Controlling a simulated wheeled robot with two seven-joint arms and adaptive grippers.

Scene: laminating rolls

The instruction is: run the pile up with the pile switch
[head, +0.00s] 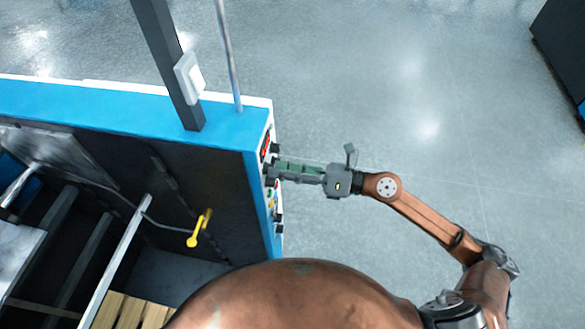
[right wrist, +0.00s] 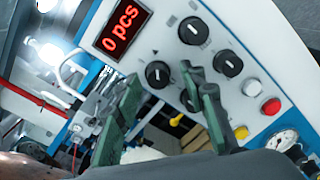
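The control panel (right wrist: 262,55) fills much of the right wrist view, tilted, with several black knobs, a red "0 pcs" display (right wrist: 122,28) and push buttons. I cannot read which control is the pile switch. My right gripper (head: 271,171) is at the panel on the end of the blue machine (head: 150,120). In the right wrist view its two green fingers stand apart, with one black knob (right wrist: 158,74) showing between the tips. Another knob (right wrist: 187,100) is partly hidden behind the right finger. Contact with either knob cannot be told. My left gripper is out of view.
White (right wrist: 251,88), red (right wrist: 271,106) and yellow (right wrist: 241,132) buttons and a gauge (right wrist: 283,141) sit close by the fingers. A dark post (head: 165,60) and a metal rod (head: 229,55) rise from the machine. Wooden slats (head: 130,311) lie below.

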